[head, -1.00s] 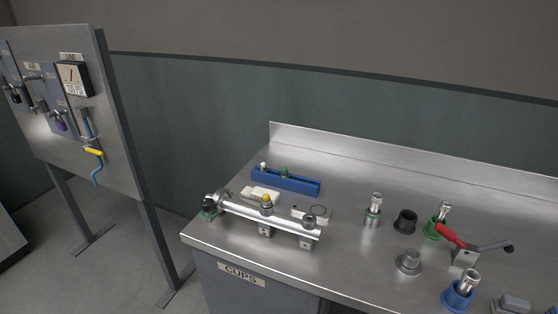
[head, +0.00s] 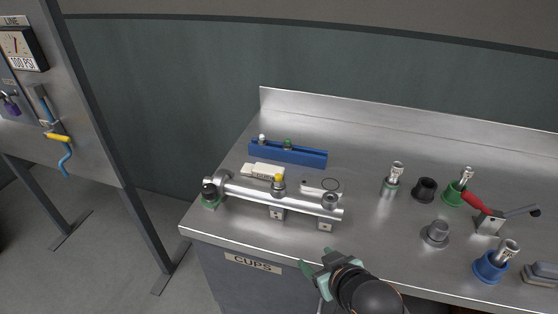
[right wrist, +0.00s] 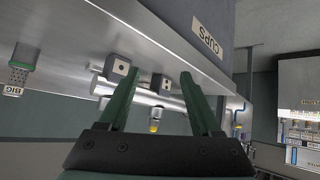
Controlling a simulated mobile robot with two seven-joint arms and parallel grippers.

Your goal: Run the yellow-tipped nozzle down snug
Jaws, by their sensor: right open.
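The yellow-tipped nozzle (head: 278,182) stands upright on top of a silver pipe (head: 244,194) near the bench's left front. Its yellow tip also shows in the right wrist view (right wrist: 155,126), beyond and between my fingers. How tightly it sits on the pipe cannot be told. My right gripper (head: 316,262) is at the bench's front edge, in front of the pipe and apart from it. In the right wrist view its two green fingers (right wrist: 160,80) are spread with nothing between them. My left gripper is not in view.
A dark knob with a green base (head: 211,195) is at the pipe's left end. A blue rack (head: 300,156) lies behind. Cups, nozzles and a red-handled lever (head: 475,202) stand at right. The CUPS-labelled bench front (head: 215,275) is below. A panel (head: 85,150) stands at left.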

